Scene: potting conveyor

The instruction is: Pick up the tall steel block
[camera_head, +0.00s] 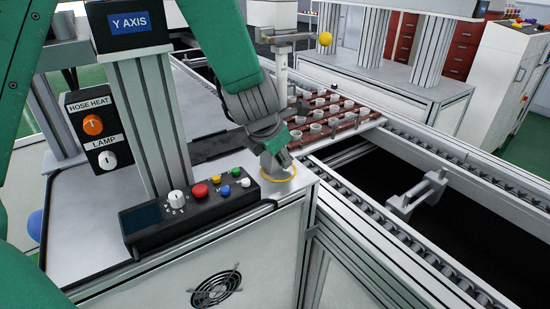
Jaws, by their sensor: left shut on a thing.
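My left arm reaches in from the upper left, and my left gripper (275,149) points down at the front right corner of the white worktop. It is shut on the tall steel block (274,167), a small grey piece that shows just under the fingers. The fingers hide most of the block. A thin yellow ring marked on the worktop (280,177) lies around its foot. I cannot tell whether the block still touches the surface. My right gripper is not in view.
A black control box (190,212) with coloured buttons stands just left of the gripper. Behind are a reddish tray (328,130) of small white cups and a post with a yellow ball (325,38). The conveyor rail (385,222) runs along the right, beside a dark gap.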

